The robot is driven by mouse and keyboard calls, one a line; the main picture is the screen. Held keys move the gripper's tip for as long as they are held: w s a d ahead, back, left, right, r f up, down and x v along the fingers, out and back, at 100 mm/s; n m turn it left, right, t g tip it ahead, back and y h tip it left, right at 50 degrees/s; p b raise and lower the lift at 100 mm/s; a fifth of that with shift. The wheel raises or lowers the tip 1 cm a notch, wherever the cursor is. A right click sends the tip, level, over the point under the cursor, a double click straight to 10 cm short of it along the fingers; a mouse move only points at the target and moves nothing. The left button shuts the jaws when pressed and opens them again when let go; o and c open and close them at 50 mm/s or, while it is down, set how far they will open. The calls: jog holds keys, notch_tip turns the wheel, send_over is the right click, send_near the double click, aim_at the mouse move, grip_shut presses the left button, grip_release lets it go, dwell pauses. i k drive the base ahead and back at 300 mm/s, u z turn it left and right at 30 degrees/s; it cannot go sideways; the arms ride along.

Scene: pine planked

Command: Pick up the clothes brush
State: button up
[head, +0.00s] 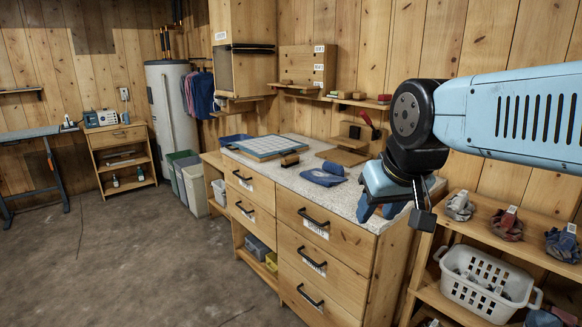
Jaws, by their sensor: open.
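A small brown block with a dark part (290,160), which looks like the clothes brush, lies on the speckled grey countertop, just right of a blue gridded board. It is small in the picture, so I cannot make out bristles. My gripper (381,212) hangs from the blue arm at the right, pointing down at the countertop's near right end. It is open, and I see nothing between its fingers. It is well to the right of the brush and apart from it, with a folded blue cloth (324,174) between them.
The gridded board (265,146) covers the counter's left part. A wooden stand (350,143) with a red-handled tool is at the back wall, below a narrow shelf (340,98). Right, a rack holds bundled cloths and a white basket (485,287). Open floor (140,255) lies left.

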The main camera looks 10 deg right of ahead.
aim_at(289, 161)
jog(key=u, duration=1.4)
jog(key=i, duration=4.35)
jog(key=z, duration=0.1)
